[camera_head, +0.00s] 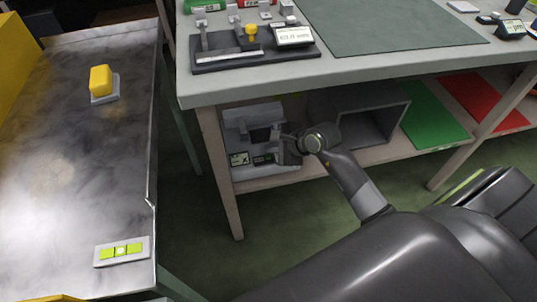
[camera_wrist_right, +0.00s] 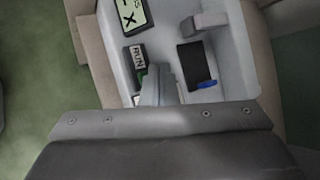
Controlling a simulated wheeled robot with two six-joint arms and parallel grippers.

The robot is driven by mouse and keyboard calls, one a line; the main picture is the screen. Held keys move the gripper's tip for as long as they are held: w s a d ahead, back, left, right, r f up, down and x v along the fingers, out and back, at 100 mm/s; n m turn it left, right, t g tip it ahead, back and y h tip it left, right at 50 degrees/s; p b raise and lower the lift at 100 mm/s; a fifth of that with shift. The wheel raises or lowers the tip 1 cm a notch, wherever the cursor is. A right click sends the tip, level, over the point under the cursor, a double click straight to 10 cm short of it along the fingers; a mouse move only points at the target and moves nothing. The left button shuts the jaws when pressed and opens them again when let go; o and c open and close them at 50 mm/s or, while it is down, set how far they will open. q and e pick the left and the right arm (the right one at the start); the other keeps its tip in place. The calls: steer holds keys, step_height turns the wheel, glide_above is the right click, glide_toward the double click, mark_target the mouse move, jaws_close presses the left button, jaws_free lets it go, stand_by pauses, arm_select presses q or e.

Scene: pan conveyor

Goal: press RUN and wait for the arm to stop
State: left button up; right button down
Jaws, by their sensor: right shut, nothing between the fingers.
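A grey machine (camera_head: 243,172) stands on the lower shelf of the workbench. Its front has a pale green display (camera_head: 239,159) and a dark RUN panel with green (camera_head: 263,159). In the right wrist view, the RUN label (camera_wrist_right: 138,56) shows beside the display (camera_wrist_right: 130,12), which carries a dark X-shaped mark. My right gripper (camera_head: 285,151) is shut and empty, at the machine's front. In the right wrist view, its fingers (camera_wrist_right: 153,80) cover part of the panel just below RUN; I cannot tell whether they touch it. My left gripper is out of view.
The workbench top (camera_head: 330,66) overhangs the shelf, with a leg (camera_head: 222,185) left of the machine. A grey open box (camera_head: 365,103) stands right of it. A metal table (camera_head: 75,190) with a yellow button (camera_head: 101,79) is at left.

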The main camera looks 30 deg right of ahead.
steer(key=shift+f, duration=0.1)
stand_by(0.5)
steer(key=shift+f+b, duration=0.35)
